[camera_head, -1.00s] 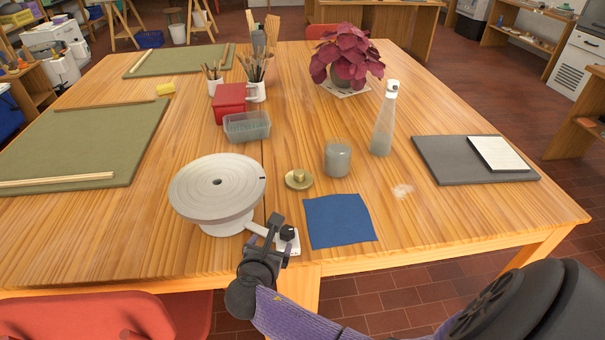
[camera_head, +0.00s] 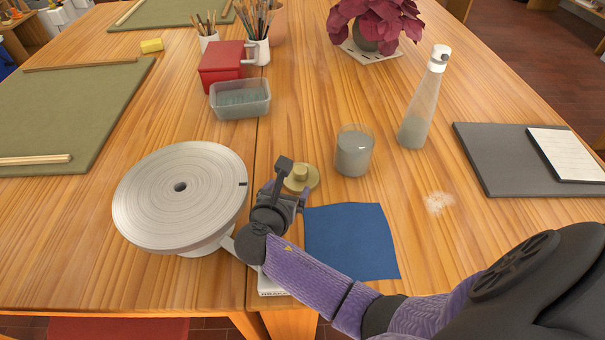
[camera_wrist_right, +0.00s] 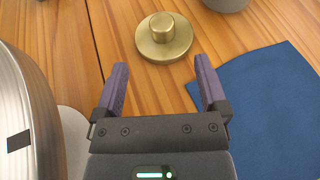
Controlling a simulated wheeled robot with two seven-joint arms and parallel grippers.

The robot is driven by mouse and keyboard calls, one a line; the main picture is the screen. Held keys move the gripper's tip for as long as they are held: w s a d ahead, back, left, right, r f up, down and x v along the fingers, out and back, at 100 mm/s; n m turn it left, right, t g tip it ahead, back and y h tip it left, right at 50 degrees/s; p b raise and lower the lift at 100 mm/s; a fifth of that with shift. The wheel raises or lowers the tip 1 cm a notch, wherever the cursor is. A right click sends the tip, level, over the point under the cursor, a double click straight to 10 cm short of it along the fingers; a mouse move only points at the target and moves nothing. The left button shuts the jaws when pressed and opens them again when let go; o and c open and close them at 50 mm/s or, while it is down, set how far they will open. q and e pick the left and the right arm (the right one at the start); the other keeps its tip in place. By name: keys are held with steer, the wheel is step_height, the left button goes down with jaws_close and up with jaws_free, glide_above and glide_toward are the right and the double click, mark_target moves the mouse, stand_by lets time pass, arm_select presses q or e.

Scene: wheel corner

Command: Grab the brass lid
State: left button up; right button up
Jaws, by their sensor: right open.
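The brass lid (camera_head: 301,178) is a small round disc with a raised knob, lying on the wooden table between the grey-white turntable wheel and the glass jar. It also shows in the right wrist view (camera_wrist_right: 164,38), just beyond the fingertips. My right gripper (camera_head: 294,180) is close in front of the lid and partly covers it in the head view. In the wrist view its two purple fingers (camera_wrist_right: 161,75) are open with only bare table between them, and the lid is apart from them. My left gripper does not show.
The turntable wheel (camera_head: 182,196) stands close left of my right gripper. A blue cloth (camera_head: 350,241) lies to the right. A glass jar (camera_head: 354,151) and a spray bottle (camera_head: 424,100) stand right of the lid. A plastic tub (camera_head: 240,99) sits behind it.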

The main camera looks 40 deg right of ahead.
mark_target(298, 176)
steer(key=shift+w+d+f, duration=0.15)
steer(key=shift+d+f, duration=0.05)
steer(key=shift+f, duration=0.4)
steer(key=b+x, duration=0.6)
steer(key=x, duration=0.3)
steer(key=shift+d+f, duration=0.1)
steer(key=shift+f, duration=0.1)
steer(key=shift+w+d, duration=0.15)
steer(key=shift+d, duration=0.1)
steer(key=shift+r, duration=0.15)
steer(key=shift+c, duration=1.9)
steer(key=c, duration=0.7)
jaws_close()
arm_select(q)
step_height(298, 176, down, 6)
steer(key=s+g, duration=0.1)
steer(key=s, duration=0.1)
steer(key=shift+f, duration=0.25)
